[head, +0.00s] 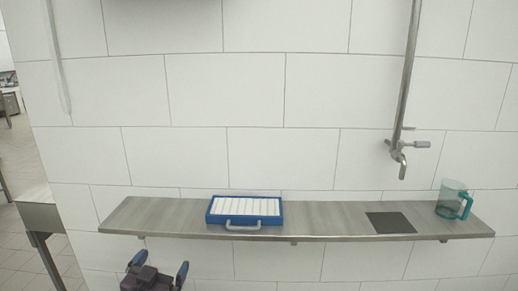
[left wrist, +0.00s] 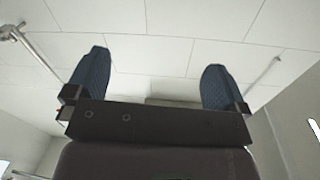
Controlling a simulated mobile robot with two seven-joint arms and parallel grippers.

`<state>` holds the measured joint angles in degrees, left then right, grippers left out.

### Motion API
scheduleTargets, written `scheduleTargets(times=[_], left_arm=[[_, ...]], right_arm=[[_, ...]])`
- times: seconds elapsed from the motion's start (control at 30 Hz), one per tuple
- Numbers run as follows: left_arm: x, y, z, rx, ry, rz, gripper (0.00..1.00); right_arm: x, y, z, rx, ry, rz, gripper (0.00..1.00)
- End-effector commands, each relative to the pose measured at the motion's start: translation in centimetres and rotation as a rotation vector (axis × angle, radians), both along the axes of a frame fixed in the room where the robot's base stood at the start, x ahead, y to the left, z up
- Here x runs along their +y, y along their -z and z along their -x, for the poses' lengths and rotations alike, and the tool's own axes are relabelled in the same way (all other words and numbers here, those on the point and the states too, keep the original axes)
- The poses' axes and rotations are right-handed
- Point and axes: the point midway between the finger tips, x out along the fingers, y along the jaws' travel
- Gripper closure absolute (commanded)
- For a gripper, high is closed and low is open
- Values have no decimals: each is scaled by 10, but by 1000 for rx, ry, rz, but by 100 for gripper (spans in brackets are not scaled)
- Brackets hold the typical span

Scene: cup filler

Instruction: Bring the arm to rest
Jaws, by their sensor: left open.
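My left gripper (head: 158,265) shows at the lower left of the head view, below and in front of the shelf's left part. Its two blue fingers are spread apart with nothing between them. In the left wrist view the open fingers (left wrist: 153,80) point toward a white tiled surface, and the gap between them is empty. My right gripper is in neither view.
A metal shelf (head: 320,215) runs along the white tiled wall. On it are a blue case (head: 243,222) with a white ribbed top, a dark square plate (head: 390,223) and a clear teal-handled cup (head: 451,198). A metal tap (head: 399,152) hangs above the plate. A metal table (head: 38,215) stands left.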

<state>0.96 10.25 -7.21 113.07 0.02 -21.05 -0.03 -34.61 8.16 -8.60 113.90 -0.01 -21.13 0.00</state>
Motion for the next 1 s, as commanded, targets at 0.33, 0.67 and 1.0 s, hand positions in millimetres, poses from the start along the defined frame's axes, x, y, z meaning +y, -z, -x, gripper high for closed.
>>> scheduleTargets(times=[0.33, 0.67, 1.0], left_arm=[[30, 146, 127, 323, -86, 28, 0], [49, 221, 237, 546, -159, 40, 0], [52, 230, 253, 577, -170, 39, 0]], right_arm=[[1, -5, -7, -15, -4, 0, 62], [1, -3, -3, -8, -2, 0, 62], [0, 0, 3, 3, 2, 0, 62]])
